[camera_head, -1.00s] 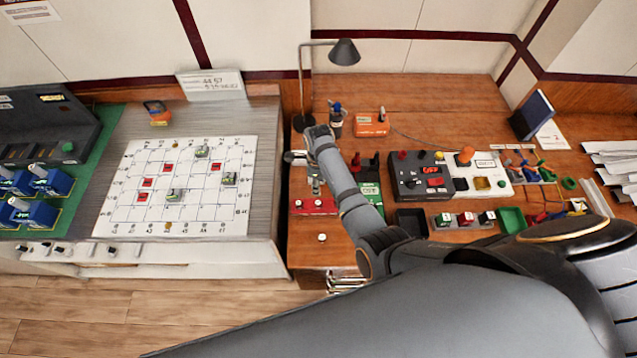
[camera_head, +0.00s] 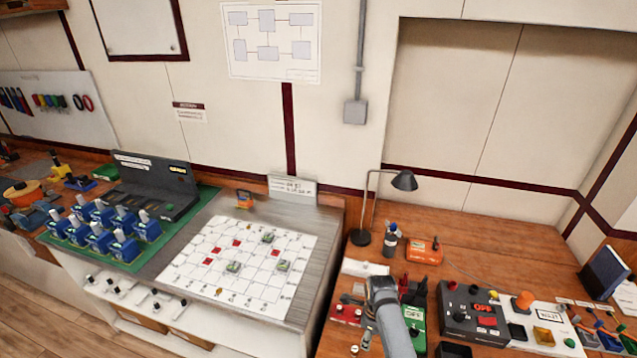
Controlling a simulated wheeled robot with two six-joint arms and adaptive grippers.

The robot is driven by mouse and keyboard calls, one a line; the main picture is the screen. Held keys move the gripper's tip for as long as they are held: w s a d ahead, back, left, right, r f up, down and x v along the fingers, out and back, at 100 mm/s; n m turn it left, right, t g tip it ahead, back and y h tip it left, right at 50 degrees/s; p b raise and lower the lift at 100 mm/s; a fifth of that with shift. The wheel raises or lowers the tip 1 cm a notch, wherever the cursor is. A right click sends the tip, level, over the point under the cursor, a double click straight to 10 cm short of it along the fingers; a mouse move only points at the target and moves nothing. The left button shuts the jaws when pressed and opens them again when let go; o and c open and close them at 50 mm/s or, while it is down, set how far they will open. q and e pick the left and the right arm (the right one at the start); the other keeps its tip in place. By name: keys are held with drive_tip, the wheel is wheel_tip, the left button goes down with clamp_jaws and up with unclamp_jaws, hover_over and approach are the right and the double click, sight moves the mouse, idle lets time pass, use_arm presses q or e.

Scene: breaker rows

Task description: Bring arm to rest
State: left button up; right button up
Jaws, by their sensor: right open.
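My right arm comes in from the bottom of the picture over the wooden desk. My right gripper (camera_head: 354,298) is at its far end, over the left part of the desk, beside a red panel (camera_head: 346,314) and a green device (camera_head: 413,319). It looks small and is partly hidden by my wrist. Its jaws are open, and I see nothing held in them. My left gripper is not in view.
A grid sheet (camera_head: 203,284) with red and green pieces lies on the grey bench. Blue breakers (camera_head: 122,247) stand on a green mat at left. A lamp (camera_head: 404,181), an orange box (camera_head: 424,250) and a black control box (camera_head: 456,311) surround the arm.

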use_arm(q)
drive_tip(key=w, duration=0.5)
use_arm(e)
drive_tip(key=s+d+r+n+t, duration=0.2)
drive_tip(key=s+d+r+n, duration=0.3)
drive_tip(key=s+d+n, duration=0.6)
drive_tip(key=s+a+r+n+t, duration=0.2)
drive_tip(key=s+r+n, duration=0.6)
drive_tip(key=n, duration=0.6)
drive_tip(key=s+d+f+g+b, duration=0.1)
drive_tip(key=f+b, duration=0.2)
drive_tip(key=f, duration=0.9)
drive_tip(key=s+d+f+h+b, duration=0.1)
drive_tip(key=s+f+b, duration=0.15)
drive_tip(key=f, duration=1.05)
drive_tip(key=d+f+g+b, duration=0.1)
drive_tip(key=f+b, duration=0.2)
drive_tip(key=f, duration=0.9)
use_arm(q)
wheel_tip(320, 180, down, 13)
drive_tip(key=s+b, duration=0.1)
drive_tip(key=b, duration=0.3)
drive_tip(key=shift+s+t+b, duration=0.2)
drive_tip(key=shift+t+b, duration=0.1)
use_arm(e)
drive_tip(key=s+d+f, duration=0.1)
drive_tip(key=s+f, duration=1.6)
drive_tip(key=f, duration=0.1)
drive_tip(key=shift+s+f+g, duration=0.3)
drive_tip(key=shift+f+g, duration=0.1)
